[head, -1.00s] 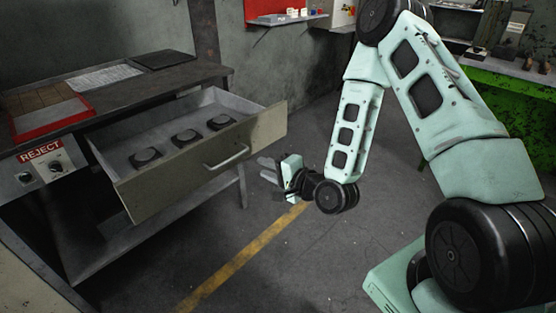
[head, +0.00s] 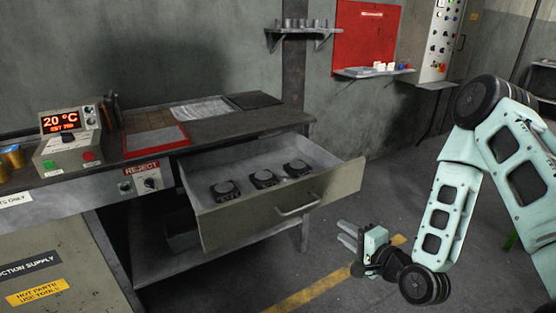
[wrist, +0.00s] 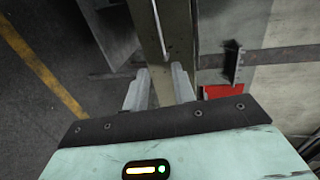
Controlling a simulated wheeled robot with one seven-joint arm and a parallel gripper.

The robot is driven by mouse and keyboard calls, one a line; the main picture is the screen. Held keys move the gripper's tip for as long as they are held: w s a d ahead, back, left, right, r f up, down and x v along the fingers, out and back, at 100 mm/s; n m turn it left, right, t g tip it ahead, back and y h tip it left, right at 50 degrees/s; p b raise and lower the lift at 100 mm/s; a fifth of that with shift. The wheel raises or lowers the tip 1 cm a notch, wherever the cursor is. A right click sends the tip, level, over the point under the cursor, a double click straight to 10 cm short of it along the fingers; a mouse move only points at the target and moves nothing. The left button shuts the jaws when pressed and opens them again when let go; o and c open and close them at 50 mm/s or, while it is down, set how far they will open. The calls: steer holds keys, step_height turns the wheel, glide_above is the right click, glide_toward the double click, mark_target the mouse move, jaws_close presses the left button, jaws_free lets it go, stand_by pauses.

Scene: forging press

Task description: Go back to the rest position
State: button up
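My gripper (head: 346,236) is low, in front of and right of the open drawer (head: 325,193). Its two pale fingers are apart and point left toward the bench. In the wrist view my gripper (wrist: 158,80) has a gap between its fingers, with nothing held in it. The drawer front (wrist: 150,35) shows beyond the fingers, and I see no contact. My arm hangs bent on the right side of the head view.
The drawer holds three dark round parts (head: 263,179). A bench (head: 230,129) carries a 20 °C control box (head: 68,143) and a red-edged tray (head: 155,141). A red panel (head: 365,40) is on the back wall. Open floor with a yellow line (head: 310,290) lies right of the drawer.

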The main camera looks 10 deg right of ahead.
steer(key=s+a+r+n+g+p, duration=0.1)
steer(key=s+a+r+n+g, duration=0.1)
steer(key=a+r+n+g, duration=0.3)
steer(key=s+a+r+n+g+p, duration=0.1)
steer(key=s+a+n+g, duration=0.15)
steer(key=a+n, duration=0.45)
steer(key=s+a+r+n+g+h+p, duration=0.1)
steer(key=s+r+n, duration=0.4)
steer(key=s, duration=0.5)
steer(key=s+r+n+g+h+p, duration=0.1)
steer(key=s+r+n+g+h, duration=0.2)
steer(key=s+r, duration=0.6)
steer(key=s+n+g, duration=0.1)
steer(key=n+g, duration=0.1)
steer(key=g, duration=0.1)
steer(key=shift+a, duration=0.35)
